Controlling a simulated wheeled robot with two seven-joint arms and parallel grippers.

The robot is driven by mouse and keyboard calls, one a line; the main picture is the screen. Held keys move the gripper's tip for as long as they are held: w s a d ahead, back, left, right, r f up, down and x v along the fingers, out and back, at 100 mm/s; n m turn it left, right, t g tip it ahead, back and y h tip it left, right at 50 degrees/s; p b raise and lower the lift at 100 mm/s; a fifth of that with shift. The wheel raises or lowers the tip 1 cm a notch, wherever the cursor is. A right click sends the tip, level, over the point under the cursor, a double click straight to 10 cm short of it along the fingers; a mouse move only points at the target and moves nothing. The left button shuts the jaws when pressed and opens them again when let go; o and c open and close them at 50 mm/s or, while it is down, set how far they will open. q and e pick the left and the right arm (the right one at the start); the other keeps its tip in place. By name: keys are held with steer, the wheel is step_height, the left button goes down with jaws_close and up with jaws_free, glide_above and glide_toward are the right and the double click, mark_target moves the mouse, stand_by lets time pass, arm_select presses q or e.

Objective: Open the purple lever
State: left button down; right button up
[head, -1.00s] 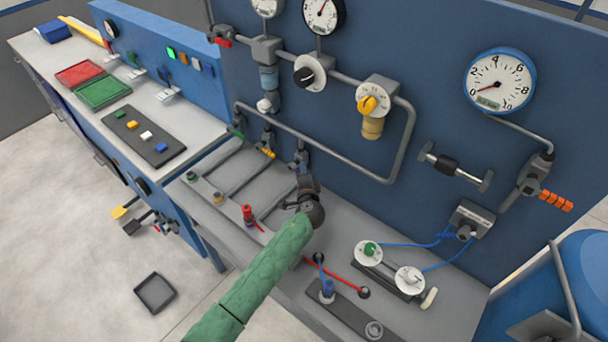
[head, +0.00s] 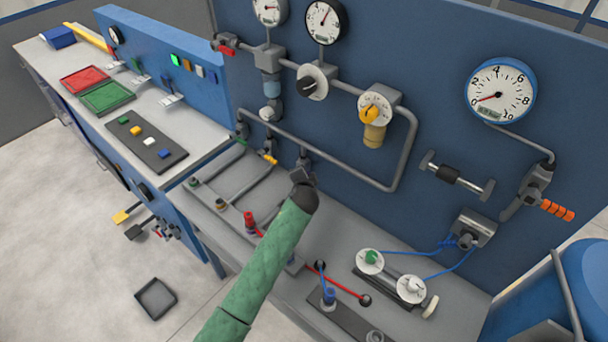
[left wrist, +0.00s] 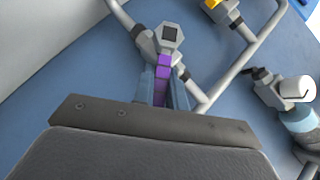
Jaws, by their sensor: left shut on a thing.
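The purple lever (left wrist: 160,88) shows in the left wrist view, pointing from a grey valve (left wrist: 171,38) toward my palm. My left gripper (left wrist: 163,80) has its two blue-grey fingers on either side of the lever and is shut on it. In the head view the green-sleeved left arm reaches up to the third valve (head: 304,161) on the lower pipe. There the dark wrist covers the lever, and my left gripper (head: 302,176) is mostly hidden. My right gripper is in neither view.
A valve with a yellow lever (head: 270,158) is left of the held one. A grey pipe (head: 340,171) runs close above, along the blue panel (head: 440,110). A red lever (head: 250,222) and a red rod (head: 340,284) are on the bench below.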

arm_select(q)
steer(key=shift+f, duration=0.1)
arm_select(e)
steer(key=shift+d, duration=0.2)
arm_select(q)
steer(key=c, duration=1.4)
jaws_free()
steer(key=shift+c, duration=0.2)
